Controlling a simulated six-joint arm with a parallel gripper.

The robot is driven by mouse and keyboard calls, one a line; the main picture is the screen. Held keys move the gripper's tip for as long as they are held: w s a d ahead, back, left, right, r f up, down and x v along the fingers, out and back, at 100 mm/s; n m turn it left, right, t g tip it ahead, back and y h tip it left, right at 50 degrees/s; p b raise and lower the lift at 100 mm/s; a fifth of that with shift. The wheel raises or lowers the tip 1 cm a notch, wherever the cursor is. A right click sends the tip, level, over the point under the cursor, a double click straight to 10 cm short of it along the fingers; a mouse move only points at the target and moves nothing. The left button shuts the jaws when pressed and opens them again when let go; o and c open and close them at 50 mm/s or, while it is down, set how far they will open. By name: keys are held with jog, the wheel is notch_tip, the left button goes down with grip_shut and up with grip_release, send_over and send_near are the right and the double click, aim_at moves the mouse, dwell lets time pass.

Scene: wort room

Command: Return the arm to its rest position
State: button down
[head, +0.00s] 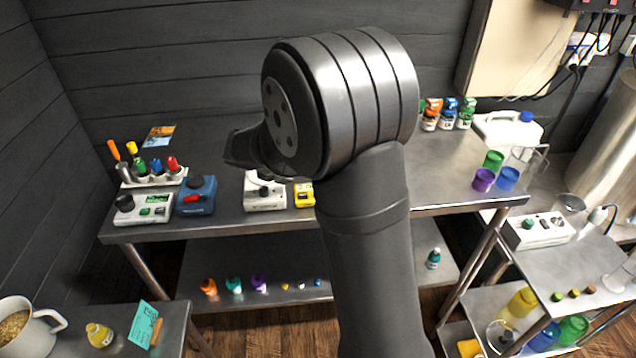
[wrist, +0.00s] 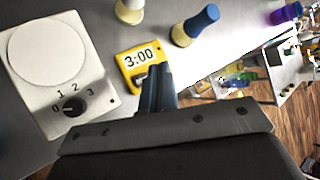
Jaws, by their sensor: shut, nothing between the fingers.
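My arm (head: 370,240) rises through the middle of the head view, in front of the steel bench, with its large dark joint bent over toward the left. My gripper (wrist: 158,80) shows in the wrist view with its dark fingers together and nothing between them. The fingers overlap the lower edge of the yellow timer (wrist: 141,57), which reads 3:00; I cannot tell whether they touch it. In the head view the fingertips cannot be made out clearly. The timer also shows there (head: 304,195), just left of my arm.
A white dial device (wrist: 60,70) stands beside the timer, and a blue-topped bottle (wrist: 195,25) is close by. On the bench are a blue device (head: 196,196), a white device (head: 143,208) and a rack (head: 153,180). Cups (head: 484,180) stand at right. A jug (head: 25,325) stands front left.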

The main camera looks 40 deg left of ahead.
jog(key=shift+f, duration=0.95)
notch_tip(320, 180, up, 6)
jog(key=shift+f, duration=0.15)
jog(key=c, duration=0.9)
grip_release()
jog(key=shift+c, duration=0.2)
jog(key=o, duration=0.3)
jog(key=shift+w+d+m, duration=0.15)
jog(key=shift+m, duration=0.15)
jog(key=o, duration=0.6)
jog(key=m, duration=0.1)
jog(key=w+d+m+g, duration=0.1)
jog(key=r+m+h, duration=0.1)
jog(key=m, duration=0.1)
jog(key=shift+w+d+g, duration=0.25)
jog(key=shift+w+g, duration=0.15)
jog(key=shift+o, duration=0.2)
notch_tip(320, 180, up, 6)
jog(key=w+d+m+g+y, duration=0.1)
jog(key=w+m+g, duration=0.1)
jog(key=m+g, duration=0.8)
notch_tip(320, 180, down, 10)
jog(key=m+t, duration=0.2)
jog(key=shift+d+m+t, duration=0.15)
jog(key=shift+m+t, duration=0.15)
jog(key=shift+m, duration=0.1)
